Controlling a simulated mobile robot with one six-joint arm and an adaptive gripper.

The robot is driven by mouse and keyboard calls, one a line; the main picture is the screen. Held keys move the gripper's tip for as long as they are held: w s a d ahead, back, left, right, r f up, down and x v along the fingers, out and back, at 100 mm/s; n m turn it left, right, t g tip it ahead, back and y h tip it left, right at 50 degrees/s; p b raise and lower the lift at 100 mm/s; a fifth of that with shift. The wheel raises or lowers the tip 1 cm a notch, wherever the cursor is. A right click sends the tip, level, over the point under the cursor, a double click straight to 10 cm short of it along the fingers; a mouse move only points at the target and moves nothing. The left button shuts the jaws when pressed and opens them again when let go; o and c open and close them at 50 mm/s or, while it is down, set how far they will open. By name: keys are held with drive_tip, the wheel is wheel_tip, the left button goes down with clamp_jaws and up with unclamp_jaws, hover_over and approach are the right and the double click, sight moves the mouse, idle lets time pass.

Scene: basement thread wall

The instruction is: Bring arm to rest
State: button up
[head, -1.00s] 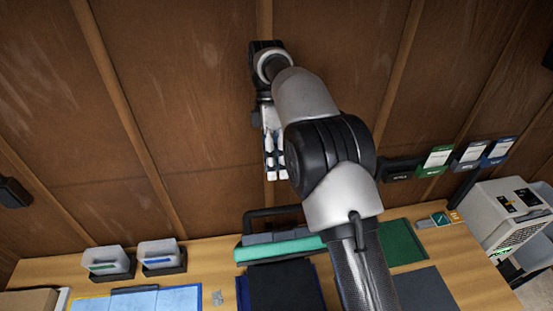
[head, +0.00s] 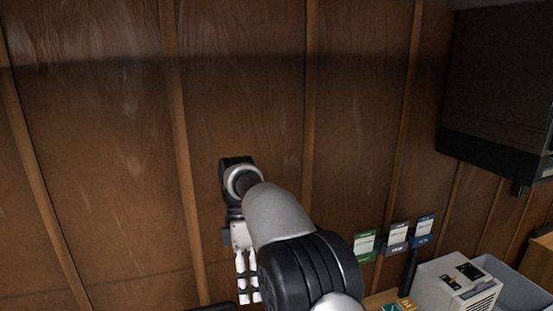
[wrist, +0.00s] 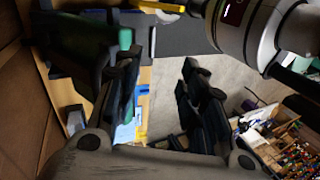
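My arm is raised in front of the brown wood-panelled wall in the head view. My gripper (head: 248,296) hangs at the arm's end with its pale fingers pointing down, close to the lower edge of the view. In the wrist view my gripper (wrist: 162,75) shows two dark fingers spread apart with nothing between them, so it is open and empty. Past the fingers lie the table and the grey floor. My arm's links hide part of the wall and what is below.
A dark cabinet (head: 497,95) hangs at the upper right. Green (head: 364,246), grey (head: 397,236) and blue (head: 424,230) card packs stand at the wall. A pale boxy device (head: 455,285) is at lower right. A cluttered bin (wrist: 285,145) shows in the wrist view.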

drive_tip(key=s+d+f+m+t+y+b, duration=0.1)
drive_tip(key=s+d+f+m+t+b, duration=0.4)
drive_tip(key=s+d+m+b, duration=0.75)
drive_tip(key=s+d+f+m+t+b, duration=0.2)
drive_tip(key=s+d+f+m+b, duration=0.1)
drive_tip(key=s+f+b, duration=0.3)
drive_tip(key=s+d+f+m+t+b, duration=0.2)
drive_tip(key=s+f+b, duration=0.4)
drive_tip(key=f, duration=0.5)
drive_tip(key=shift+s+d+m+b, duration=0.3)
drive_tip(key=shift+s+d+m, duration=0.65)
drive_tip(key=shift+m, duration=0.3)
drive_tip(key=shift+a, duration=0.1)
